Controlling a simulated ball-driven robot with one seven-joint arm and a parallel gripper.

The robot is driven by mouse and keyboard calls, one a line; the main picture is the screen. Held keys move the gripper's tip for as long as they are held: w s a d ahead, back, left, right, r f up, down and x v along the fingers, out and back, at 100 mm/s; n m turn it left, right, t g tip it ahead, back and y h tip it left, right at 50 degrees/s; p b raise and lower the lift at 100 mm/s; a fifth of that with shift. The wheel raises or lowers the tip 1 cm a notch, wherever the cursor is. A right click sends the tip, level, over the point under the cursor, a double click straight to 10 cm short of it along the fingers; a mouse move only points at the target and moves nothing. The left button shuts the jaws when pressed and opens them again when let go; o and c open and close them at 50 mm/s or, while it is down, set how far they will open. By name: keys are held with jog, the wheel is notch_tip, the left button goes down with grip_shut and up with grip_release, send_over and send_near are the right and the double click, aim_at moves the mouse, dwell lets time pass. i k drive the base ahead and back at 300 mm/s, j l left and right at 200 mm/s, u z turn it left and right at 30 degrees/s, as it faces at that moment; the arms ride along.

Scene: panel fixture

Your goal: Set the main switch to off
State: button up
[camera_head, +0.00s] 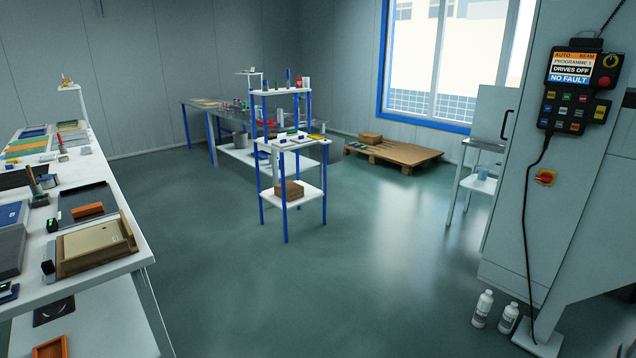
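My gripper is not in view.
A black cable hangs from the pendant past the switch. Two white bottles (495,311) stand on the floor below the cabinet (520,230). A pallet (400,152), a blue-legged shelf (290,195) and a long white workbench (110,235) stand around. The middle floor is clear.

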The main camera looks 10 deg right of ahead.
aim_at(546, 178)
jog(key=i+z, duration=0.45)
jog(key=i+j+z, duration=0.3)
jog(key=i+z, duration=0.2)
jog(key=i, duration=0.2)
jog(key=i+z, duration=0.3)
jog(key=i+j+z, duration=0.25)
jog(key=i+l, duration=0.05)
